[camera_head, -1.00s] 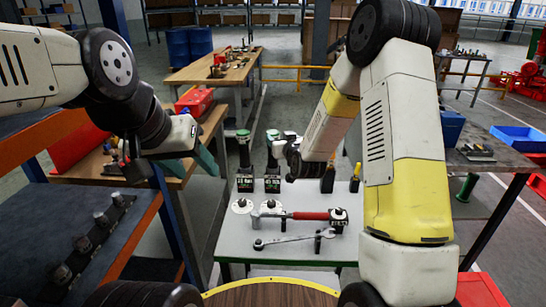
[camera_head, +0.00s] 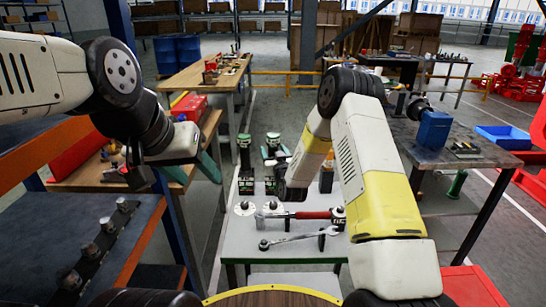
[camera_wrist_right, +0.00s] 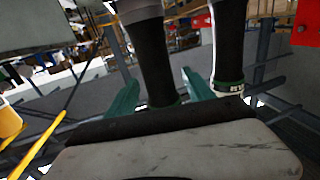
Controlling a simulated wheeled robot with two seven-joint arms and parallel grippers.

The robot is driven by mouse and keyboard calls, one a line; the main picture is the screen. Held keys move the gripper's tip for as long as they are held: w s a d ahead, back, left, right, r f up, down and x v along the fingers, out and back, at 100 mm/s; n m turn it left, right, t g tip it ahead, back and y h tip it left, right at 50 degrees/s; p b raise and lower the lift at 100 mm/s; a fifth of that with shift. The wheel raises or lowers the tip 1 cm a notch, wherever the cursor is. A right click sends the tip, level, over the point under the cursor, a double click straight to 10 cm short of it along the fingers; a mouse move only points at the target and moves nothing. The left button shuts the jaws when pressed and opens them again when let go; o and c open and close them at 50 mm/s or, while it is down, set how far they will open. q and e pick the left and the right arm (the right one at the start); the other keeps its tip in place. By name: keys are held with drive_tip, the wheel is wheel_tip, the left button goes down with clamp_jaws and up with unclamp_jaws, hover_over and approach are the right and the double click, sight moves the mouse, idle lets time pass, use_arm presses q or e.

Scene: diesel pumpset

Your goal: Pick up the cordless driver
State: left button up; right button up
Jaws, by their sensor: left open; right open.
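Two upright black-and-green tools, which look like the cordless drivers, stand at the back of the small grey table (camera_head: 240,238): one on the left (camera_head: 245,156), one on the right (camera_head: 272,146) close to my right wrist. In the right wrist view, my right gripper (camera_wrist_right: 158,93) is open, its green fingers on either side of a dark driver handle (camera_wrist_right: 150,50). I cannot tell whether they touch it. A second driver (camera_wrist_right: 229,45) stands to the right, outside the fingers. My left gripper (camera_head: 205,165) is open and empty, well left of the drivers.
A red-handled hammer (camera_head: 305,215), a wrench (camera_head: 290,240) and round white-topped pieces (camera_head: 244,208) lie at the front of the table. A blue-grey shelf (camera_head: 60,200) is at left. A dark workbench (camera_head: 455,150) with a blue box (camera_head: 434,130) stands at right.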

drive_tip(key=shift+w, duration=0.3)
clamp_jaws()
drive_tip(key=shift+r, duration=0.1)
idle(1.1)
